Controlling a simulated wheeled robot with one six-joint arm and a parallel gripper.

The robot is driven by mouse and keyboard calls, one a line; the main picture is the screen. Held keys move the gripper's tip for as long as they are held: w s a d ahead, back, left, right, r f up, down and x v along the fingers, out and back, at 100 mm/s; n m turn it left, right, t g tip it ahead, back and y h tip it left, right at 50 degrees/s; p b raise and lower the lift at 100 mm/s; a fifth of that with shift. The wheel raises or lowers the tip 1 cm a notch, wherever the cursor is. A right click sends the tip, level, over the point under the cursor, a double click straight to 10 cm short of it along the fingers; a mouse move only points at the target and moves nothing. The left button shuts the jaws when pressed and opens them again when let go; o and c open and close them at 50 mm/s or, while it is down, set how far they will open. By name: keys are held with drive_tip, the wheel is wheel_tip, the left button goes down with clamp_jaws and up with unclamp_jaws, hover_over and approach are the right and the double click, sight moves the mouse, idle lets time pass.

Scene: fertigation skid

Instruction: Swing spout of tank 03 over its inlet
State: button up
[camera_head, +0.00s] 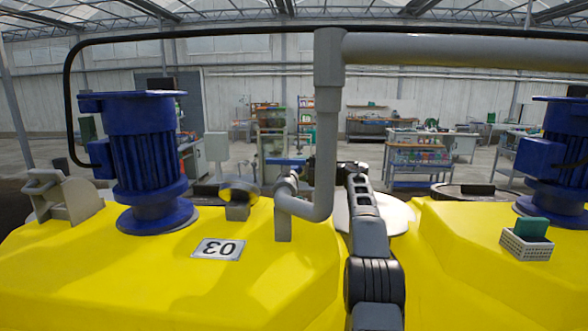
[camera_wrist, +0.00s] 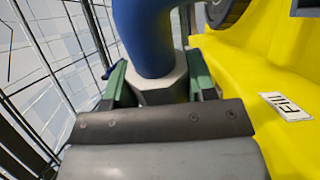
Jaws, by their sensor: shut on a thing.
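Tank 03 is the yellow tank (camera_head: 130,275) at left, with an upside-down "03" plate (camera_head: 218,249) on its top. The blue spout (camera_wrist: 150,35) fills the upper middle of the wrist view and has a grey faceted collar (camera_wrist: 162,90) at its near end. My gripper (camera_wrist: 160,85) has its green fingers on both sides of this collar, shut on it. A short round fitting (camera_head: 238,191) stands on the tank left of the pipe. I cannot tell whether it is the inlet.
A thick grey pipe (camera_head: 450,50) crosses overhead and drops down (camera_head: 326,140) close to my arm. A blue motor (camera_head: 145,150) stands on the tank's left. A second yellow tank (camera_head: 480,270) lies at right, with a small white basket (camera_head: 527,244). Workbenches stand far behind.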

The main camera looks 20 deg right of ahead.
drive_tip(key=shift+w+a+n+g+y, duration=0.15)
drive_tip(key=shift+n+g+y, duration=0.15)
drive_tip(key=shift+y, duration=0.1)
idle(0.3)
drive_tip(key=o, duration=1.3)
drive_tip(key=shift+s+d+f+b, duration=0.1)
drive_tip(key=shift+s+d+b, duration=0.2)
drive_tip(key=shift+s+d, duration=0.05)
drive_tip(key=b+v, duration=0.3)
drive_tip(key=v, duration=1)
